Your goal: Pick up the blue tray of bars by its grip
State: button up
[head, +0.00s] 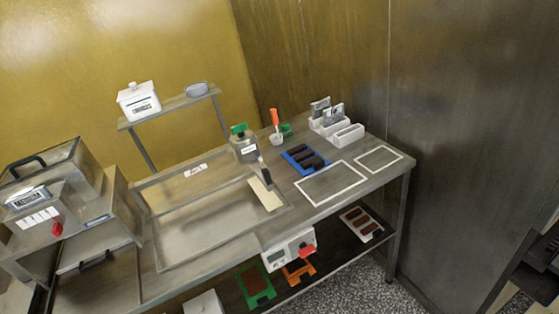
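The blue tray (289,155) lies on the metal table, right of centre in the head view. Several dark brown bars (306,156) rest on it. Its grip is too small to make out for certain. My gripper's fingertips do not show clearly; a dark shape (534,275) at the lower right edge may be part of my arm or gripper. Nothing of mine is near the tray.
White outlined rectangles (331,183) mark the tabletop in front of the tray. A grey jar with a green lid (245,149) and white holders (336,129) stand close by. A lower shelf holds a green tray (256,286) and a white tray (361,222).

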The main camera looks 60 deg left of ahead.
aim_at(303, 158)
jog(key=u, duration=0.9)
jog(key=i, duration=1.7)
jog(key=u, duration=0.6)
